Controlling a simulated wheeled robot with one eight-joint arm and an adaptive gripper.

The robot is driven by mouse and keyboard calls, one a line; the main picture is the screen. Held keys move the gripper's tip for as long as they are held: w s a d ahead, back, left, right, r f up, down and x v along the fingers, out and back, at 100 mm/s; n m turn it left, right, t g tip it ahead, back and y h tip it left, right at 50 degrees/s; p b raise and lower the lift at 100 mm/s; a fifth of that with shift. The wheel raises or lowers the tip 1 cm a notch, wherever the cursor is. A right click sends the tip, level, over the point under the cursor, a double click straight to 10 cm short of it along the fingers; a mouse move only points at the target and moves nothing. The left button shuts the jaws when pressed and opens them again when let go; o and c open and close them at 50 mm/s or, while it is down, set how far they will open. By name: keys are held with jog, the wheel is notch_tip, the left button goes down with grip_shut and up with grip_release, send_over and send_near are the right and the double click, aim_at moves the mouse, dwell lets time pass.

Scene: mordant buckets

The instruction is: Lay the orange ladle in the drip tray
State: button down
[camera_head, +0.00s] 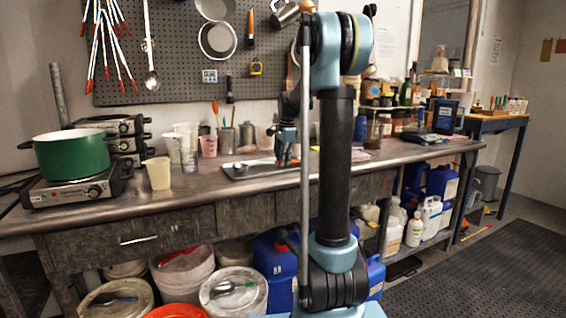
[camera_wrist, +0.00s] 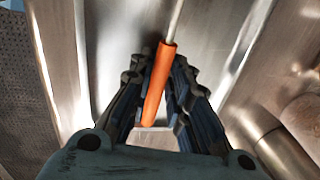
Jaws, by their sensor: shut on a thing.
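My gripper (camera_head: 286,160) is low over the metal drip tray (camera_head: 258,174) on the workbench. In the wrist view my gripper (camera_wrist: 160,75) is shut on the orange handle of the ladle (camera_wrist: 157,88). The ladle's thin pale shaft runs up out of the top of the wrist view, so its bowl is out of that picture. Shiny metal lies below the handle; whether the handle touches it I cannot tell. My arm hides part of the tray's right side in the head view.
A green pot (camera_head: 72,153) stands on a hotplate at the left. A cream cup (camera_head: 158,172) and several other cups stand left of the tray. A utensil pot (camera_head: 226,140) stands behind it. Bottles and jars crowd the bench's right. Lidded buckets stand below.

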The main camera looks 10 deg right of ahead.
jog(key=c, duration=1.5)
grip_release()
jog(key=shift+f, duration=0.1)
jog(key=shift+f, duration=0.1)
jog(key=s+r, duration=0.1)
jog(key=r, duration=0.4)
jog(key=s+r, duration=0.1)
jog(key=r, duration=0.5)
jog(key=s+d+r, duration=0.1)
jog(key=r, duration=0.5)
jog(key=s+f+n, duration=0.4)
jog(key=s+f, duration=0.2)
jog(key=s, duration=0.4)
jog(key=s+f+n, duration=0.3)
jog(key=s+f, duration=0.2)
jog(key=s, duration=0.6)
jog(key=s+f+n, duration=0.2)
jog(key=s+f, duration=0.4)
jog(key=f, duration=0.1)
jog(key=s+d+f+n, duration=0.1)
jog(key=s+f+n, duration=0.2)
jog(key=s+f, duration=0.3)
jog(key=s+f+n, duration=0.2)
jog(key=s+f, duration=0.5)
jog(key=f, duration=0.1)
jog(key=shift+s+d+f+n+h, duration=0.1)
jog(key=shift+d+f+n+h, duration=0.05)
jog(key=shift+f+n+h, duration=0.2)
